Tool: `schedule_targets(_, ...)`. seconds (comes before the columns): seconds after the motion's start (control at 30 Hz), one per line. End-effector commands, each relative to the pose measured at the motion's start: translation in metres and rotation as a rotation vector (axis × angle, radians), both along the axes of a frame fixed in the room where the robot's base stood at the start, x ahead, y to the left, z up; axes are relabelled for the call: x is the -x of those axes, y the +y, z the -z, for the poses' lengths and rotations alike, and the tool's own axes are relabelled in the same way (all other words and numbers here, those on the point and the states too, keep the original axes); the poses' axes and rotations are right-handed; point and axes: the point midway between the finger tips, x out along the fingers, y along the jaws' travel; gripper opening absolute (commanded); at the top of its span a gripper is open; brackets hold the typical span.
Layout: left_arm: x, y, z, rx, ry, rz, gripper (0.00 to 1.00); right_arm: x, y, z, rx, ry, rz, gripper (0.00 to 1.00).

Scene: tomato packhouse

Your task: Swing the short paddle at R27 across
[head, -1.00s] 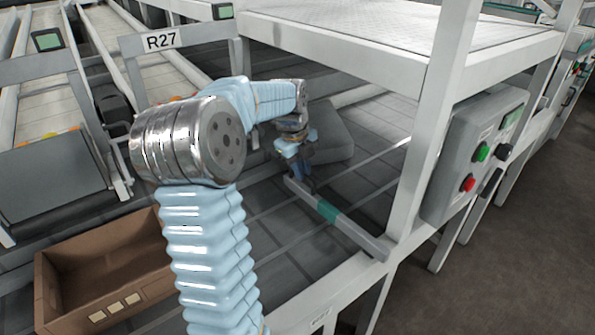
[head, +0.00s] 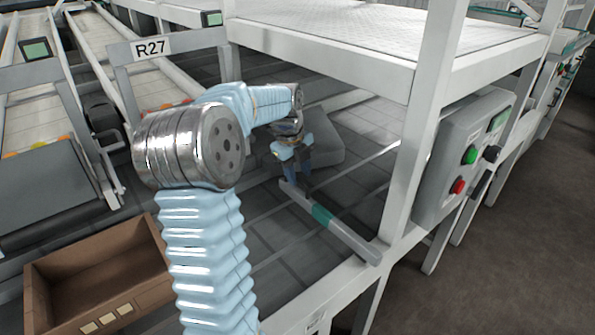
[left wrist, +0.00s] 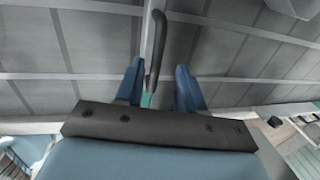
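The short paddle (head: 345,236) is a grey bar with a teal band, slanting over the dark roller belt from near the white post. My left gripper (head: 295,170) is at the paddle's far end, pointing down. In the left wrist view the left gripper (left wrist: 160,85) is open, its two blue fingers apart. A pale bar, with teal (left wrist: 147,98) near the gripper's palm, runs up between them in the picture. A dark curved handle (left wrist: 155,48) also shows there, ahead of the fingertips. I cannot tell whether either finger touches the paddle. My right gripper is not in view.
The R27 sign (head: 149,50) is on a frame at upper left. A brown crate (head: 45,312) stands at lower left. A dark grey block (head: 325,135) lies behind the gripper.

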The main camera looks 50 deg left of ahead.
Motion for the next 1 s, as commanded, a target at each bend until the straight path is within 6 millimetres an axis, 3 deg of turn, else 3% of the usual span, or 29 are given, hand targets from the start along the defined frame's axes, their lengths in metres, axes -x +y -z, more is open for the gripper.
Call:
schedule_targets(0.27, 0.003, 0.001, -0.012, -0.002, -0.001, -0.001, 0.38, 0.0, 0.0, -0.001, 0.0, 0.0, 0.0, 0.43)
schedule_targets(0.7, 0.022, 0.003, -0.11, -0.002, -0.002, -0.001, 0.38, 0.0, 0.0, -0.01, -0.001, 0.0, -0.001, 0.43)
schedule_targets(0.83, 0.025, 0.003, -0.127, -0.001, -0.001, 0.0, 0.38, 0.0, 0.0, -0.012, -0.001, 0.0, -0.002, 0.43)
schedule_targets(1.0, 0.027, 0.003, -0.135, 0.0, 0.0, 0.0, 0.38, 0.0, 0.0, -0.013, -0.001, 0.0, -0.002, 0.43)
